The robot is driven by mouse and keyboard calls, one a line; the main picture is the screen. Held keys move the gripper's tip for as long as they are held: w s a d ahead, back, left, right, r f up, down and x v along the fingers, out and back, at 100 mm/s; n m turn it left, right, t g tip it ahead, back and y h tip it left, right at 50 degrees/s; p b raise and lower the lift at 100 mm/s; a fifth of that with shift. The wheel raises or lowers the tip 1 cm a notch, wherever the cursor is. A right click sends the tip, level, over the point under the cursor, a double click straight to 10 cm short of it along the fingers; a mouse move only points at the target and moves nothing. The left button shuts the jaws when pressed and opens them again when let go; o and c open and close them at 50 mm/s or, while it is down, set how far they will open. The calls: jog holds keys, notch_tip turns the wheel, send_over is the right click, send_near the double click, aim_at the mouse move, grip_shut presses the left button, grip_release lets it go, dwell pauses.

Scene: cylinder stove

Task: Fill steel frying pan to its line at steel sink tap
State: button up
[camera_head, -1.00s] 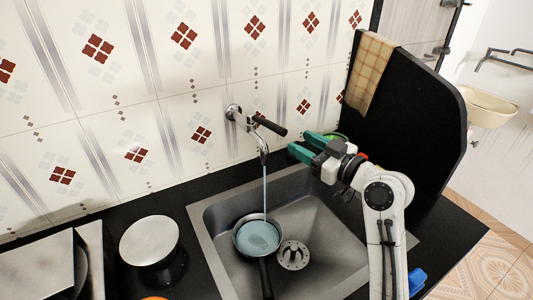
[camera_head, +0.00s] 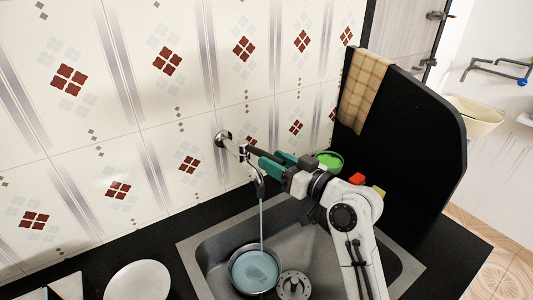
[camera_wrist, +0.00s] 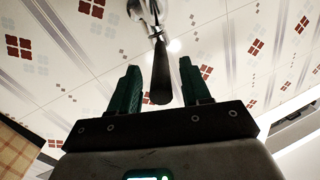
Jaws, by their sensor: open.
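The steel frying pan (camera_head: 254,270) sits in the steel sink (camera_head: 206,248), with bluish water in it. A thin stream of water falls from the tap (camera_head: 259,182) into the pan. The fill line cannot be made out. The tap's dark lever handle (camera_wrist: 161,75) points toward my gripper in the wrist view. My gripper (camera_head: 273,162) is at the tap handle; its green fingers are open, one on each side of the handle in the wrist view (camera_wrist: 158,85). I cannot tell whether they touch it. In the head view my gripper partly hides the handle.
A round drain strainer (camera_head: 294,286) lies in the sink beside the pan. A green round container (camera_head: 329,160) stands behind my arm. A black partition (camera_head: 408,130) with a checked cloth (camera_head: 363,90) rises at right. A pale round plate-like top (camera_head: 138,280) is at lower left.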

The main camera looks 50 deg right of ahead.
aim_at(260, 154)
jog(key=shift+w, duration=1.55)
grip_shut()
